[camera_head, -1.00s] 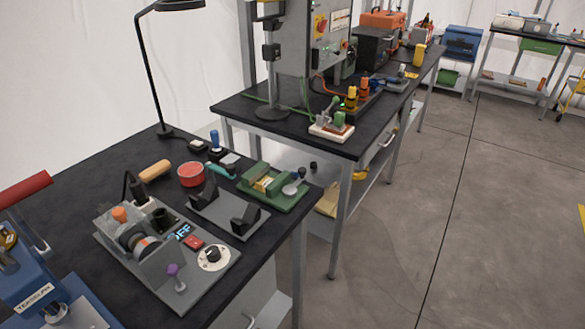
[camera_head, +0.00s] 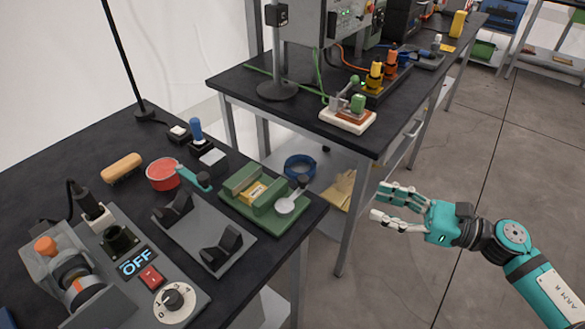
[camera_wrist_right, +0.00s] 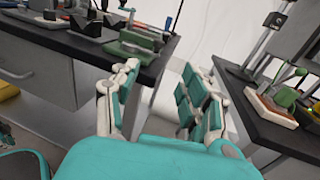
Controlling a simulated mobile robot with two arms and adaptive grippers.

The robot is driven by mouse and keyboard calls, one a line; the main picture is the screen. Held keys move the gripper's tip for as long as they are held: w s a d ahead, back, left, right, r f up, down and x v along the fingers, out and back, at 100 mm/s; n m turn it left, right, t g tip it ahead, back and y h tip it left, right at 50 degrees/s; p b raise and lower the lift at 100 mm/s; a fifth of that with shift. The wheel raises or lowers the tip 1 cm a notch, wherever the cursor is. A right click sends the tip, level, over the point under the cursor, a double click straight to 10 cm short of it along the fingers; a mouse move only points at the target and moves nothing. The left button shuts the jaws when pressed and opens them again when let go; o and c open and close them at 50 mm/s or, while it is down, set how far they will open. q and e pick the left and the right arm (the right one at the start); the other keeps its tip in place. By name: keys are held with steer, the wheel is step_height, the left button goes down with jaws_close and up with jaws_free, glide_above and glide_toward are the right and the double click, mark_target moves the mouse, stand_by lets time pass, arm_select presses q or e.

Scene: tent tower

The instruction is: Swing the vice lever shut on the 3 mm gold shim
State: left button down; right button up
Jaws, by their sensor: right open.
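The green vice (camera_head: 237,207) sits near the right corner of the near black bench. A gold shim (camera_head: 253,192) lies between its two green jaws; I cannot tell whether the jaws touch it. In the right wrist view the vice (camera_wrist_right: 137,43) shows beyond the open fingers (camera_wrist_right: 160,74). My left gripper is not in view.
A grey plate with two black blocks (camera_head: 205,235) sits left of the vice. A red tin (camera_head: 163,174) is behind it. A second bench holds a toggle clamp on a white base (camera_head: 347,120). An open gap separates the benches.

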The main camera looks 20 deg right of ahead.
steer(key=p, duration=0.5)
glide_toward(302, 178)
steer(key=x, duration=0.8)
steer(key=shift+w+a, duration=0.2)
steer(key=shift+w, duration=0.1)
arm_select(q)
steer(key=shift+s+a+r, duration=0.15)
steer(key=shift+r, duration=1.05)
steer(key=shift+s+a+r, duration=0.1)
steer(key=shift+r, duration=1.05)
arm_select(e)
steer(key=shift+w+a+f, duration=0.2)
steer(key=shift+w+a, duration=0.15)
steer(key=shift+a, duration=0.2)
steer(key=shift+c, duration=0.4)
